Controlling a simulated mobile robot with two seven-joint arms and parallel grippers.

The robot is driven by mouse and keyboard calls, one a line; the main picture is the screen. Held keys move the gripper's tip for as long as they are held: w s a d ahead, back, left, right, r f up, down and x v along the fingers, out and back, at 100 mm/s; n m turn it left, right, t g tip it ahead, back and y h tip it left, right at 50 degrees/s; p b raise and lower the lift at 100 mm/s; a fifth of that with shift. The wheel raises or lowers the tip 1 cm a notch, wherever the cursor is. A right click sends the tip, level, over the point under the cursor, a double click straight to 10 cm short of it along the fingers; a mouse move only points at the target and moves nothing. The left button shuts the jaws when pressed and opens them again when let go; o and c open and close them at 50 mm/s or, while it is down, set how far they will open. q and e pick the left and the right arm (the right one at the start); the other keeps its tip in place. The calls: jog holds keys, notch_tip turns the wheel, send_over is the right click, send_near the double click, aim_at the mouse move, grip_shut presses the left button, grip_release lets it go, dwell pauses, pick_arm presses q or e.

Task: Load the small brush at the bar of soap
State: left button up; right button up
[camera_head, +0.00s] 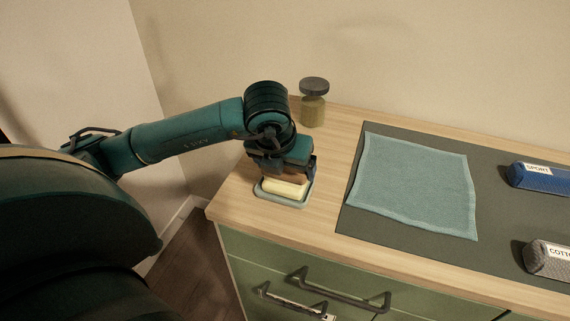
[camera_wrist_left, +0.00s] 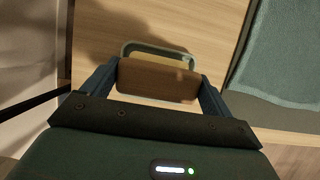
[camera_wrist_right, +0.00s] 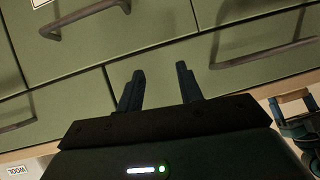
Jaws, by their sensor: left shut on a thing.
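My left gripper (camera_head: 285,172) points down over the left end of the counter. It is shut on the small brush (camera_wrist_left: 158,80), whose brown wooden back spans between the fingers in the left wrist view. The pale yellow bar of soap (camera_head: 285,190) lies in a grey-green dish (camera_head: 297,201) directly below the brush. The brush hides part of the soap, and I cannot tell whether its bristles touch it. My right gripper (camera_wrist_right: 160,80) is open and empty in front of green drawer fronts, in the right wrist view.
A jar with a dark lid (camera_head: 313,108) stands behind, near the wall. A teal cloth (camera_head: 415,185) lies on a dark mat (camera_head: 355,222) to the right. A blue labelled roll (camera_head: 543,180) and a grey one (camera_head: 549,262) lie at the far right. Drawer handles (camera_head: 338,292) jut below.

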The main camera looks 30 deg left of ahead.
pick_arm(q)
jog(key=shift+s+f, duration=0.1)
jog(key=shift+f, duration=0.05)
jog(key=shift+r+p, duration=2.1)
jog(key=shift+r, duration=1.55)
